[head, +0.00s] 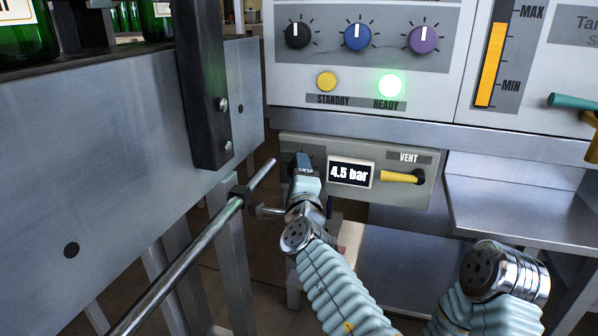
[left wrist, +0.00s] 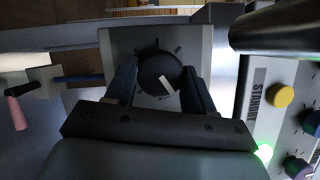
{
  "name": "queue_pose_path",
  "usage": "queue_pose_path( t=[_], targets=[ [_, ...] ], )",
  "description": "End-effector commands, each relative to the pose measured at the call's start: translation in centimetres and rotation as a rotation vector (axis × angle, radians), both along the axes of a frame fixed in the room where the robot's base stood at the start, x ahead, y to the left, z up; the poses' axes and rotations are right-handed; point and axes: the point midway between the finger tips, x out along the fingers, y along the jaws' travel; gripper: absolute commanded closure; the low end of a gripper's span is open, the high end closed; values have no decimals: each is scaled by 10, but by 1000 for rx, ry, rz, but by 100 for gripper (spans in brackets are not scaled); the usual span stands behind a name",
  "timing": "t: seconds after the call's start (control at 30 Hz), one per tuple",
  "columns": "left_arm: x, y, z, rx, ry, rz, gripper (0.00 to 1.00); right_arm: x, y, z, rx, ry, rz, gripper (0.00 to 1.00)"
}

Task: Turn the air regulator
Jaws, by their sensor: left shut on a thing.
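The air regulator knob (left wrist: 158,75) is black with a white pointer line and tick marks on the grey plate around it. In the left wrist view, the line points down and to the right. My left gripper (left wrist: 159,70) has a dark finger on each side of the knob and is shut on it. In the head view, my left gripper (head: 304,164) is at the left end of the grey regulator panel (head: 430,197) and hides the knob. The display (head: 351,173) beside it reads 4.5 bar. My right gripper is not in view.
A yellow vent lever (head: 398,177) is right of the display. Above are three dials, a yellow standby lamp (head: 326,81) and a lit green ready lamp (head: 390,85). A metal rod (head: 195,245) and a grey steel side plate (head: 120,150) are close on the left.

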Motion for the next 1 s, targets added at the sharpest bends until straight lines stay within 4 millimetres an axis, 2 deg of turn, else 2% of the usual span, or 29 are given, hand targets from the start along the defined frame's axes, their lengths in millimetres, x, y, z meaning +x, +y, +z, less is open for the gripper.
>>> queue_pose_path(
  t=[0.4,0.93,0.97,1.0],
  targets=[
    [0,1,0,-187,63,3,77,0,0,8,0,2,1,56],
    [0,1,-1,-211,73,4,77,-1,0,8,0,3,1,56],
    [0,1,-1,-211,73,4,45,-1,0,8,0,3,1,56],
    [0,1,-1,-211,73,4,39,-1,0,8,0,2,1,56]
  ],
)
